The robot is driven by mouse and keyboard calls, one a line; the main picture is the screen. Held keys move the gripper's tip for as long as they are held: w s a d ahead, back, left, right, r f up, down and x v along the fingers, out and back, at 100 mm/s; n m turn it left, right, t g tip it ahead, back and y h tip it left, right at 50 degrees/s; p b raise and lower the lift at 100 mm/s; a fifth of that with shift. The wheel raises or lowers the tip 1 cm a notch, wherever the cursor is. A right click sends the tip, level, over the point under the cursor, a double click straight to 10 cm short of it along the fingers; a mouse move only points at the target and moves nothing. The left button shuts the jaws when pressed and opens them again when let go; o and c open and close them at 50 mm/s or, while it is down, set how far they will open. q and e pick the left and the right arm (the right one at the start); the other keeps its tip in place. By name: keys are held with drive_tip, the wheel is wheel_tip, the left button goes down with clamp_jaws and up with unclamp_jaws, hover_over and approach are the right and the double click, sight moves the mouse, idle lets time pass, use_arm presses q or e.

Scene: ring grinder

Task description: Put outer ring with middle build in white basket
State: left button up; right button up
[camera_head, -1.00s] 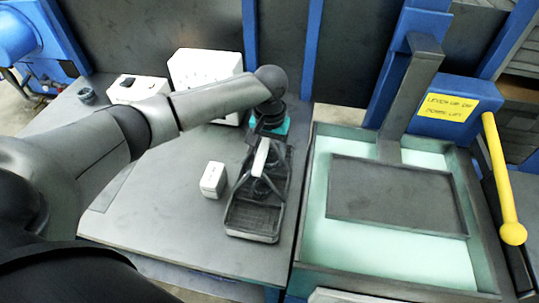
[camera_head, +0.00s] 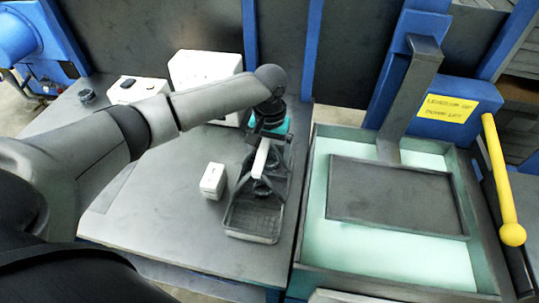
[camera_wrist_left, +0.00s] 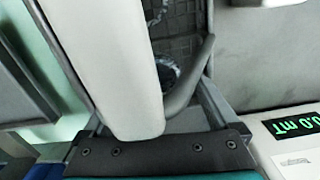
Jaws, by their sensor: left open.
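A grey basket (camera_head: 250,222) with a pale rim and a dark meshed floor stands near the table's right edge in the head view. A pale bar (camera_head: 261,158) stands above its far part, and it fills much of the left wrist view (camera_wrist_left: 105,60). My left gripper (camera_head: 262,183) is open and low over the basket. Whether it touches the basket or the bar I cannot tell. A dark, shiny round part (camera_wrist_left: 168,72), perhaps a ring, shows beside the bar in the left wrist view, mostly hidden. My right gripper is out of view.
A small white box (camera_head: 213,181) stands left of the basket; its green display (camera_wrist_left: 297,126) shows in the left wrist view. White machines (camera_head: 205,68) stand behind. At right is a pale green basin with a dark plate (camera_head: 395,197) and a yellow lever (camera_head: 502,180).

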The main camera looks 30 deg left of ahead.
use_arm(q)
wheel_tip(320, 180, up, 12)
drive_tip(key=p, duration=0.2)
drive_tip(key=shift+f, duration=0.15)
